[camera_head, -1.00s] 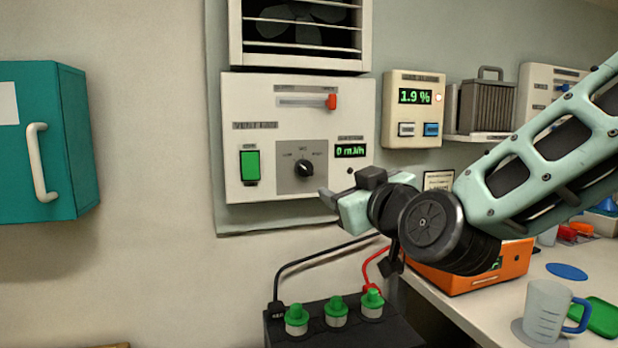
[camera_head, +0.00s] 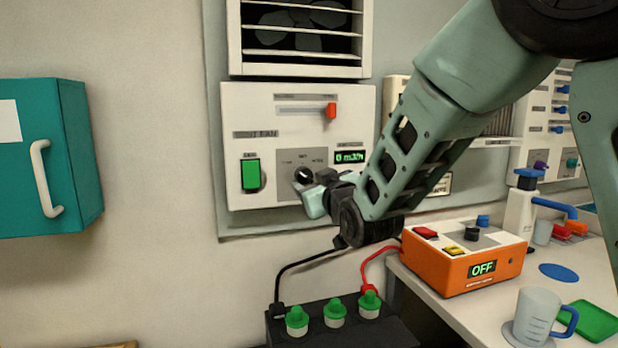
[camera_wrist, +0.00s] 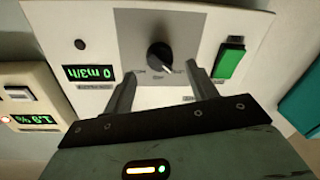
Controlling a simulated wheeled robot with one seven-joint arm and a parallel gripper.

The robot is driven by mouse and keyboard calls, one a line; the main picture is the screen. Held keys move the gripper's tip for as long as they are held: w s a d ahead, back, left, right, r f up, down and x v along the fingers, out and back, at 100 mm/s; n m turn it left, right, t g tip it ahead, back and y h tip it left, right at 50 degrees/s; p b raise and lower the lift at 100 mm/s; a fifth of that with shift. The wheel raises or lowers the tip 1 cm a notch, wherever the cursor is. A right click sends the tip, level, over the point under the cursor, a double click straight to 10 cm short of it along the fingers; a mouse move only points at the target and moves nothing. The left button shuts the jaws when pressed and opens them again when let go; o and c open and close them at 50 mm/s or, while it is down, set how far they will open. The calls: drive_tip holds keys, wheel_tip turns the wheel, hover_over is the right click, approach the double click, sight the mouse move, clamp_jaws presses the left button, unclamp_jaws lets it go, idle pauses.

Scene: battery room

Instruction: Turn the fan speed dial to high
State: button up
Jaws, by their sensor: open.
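The fan speed dial (camera_head: 303,175) is a black round knob on a grey plate of the white fan panel (camera_head: 235,110). In the head view my gripper (camera_head: 308,190) is at the panel and partly covers the dial. In the wrist view the dial (camera_wrist: 160,56) shows upside down, its white pointer toward the low side of the picture. My gripper (camera_wrist: 161,76) is open; its two fingers straddle the dial's line, with the knob just beyond the tips. I cannot tell whether they touch the panel. The flow display (camera_head: 349,157) reads 0 m3/h.
A green rocker switch (camera_head: 250,174) is left of the dial, and an orange-red slider (camera_head: 331,111) is above. A black battery with green caps (camera_head: 335,312) stands below. An orange box reading OFF (camera_head: 465,258) is on the bench at right.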

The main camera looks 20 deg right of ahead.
sight(307, 178)
drive_tip(key=shift+w+a, duration=0.15)
drive_tip(key=shift+w, duration=1.75)
drive_tip(key=c, duration=1)
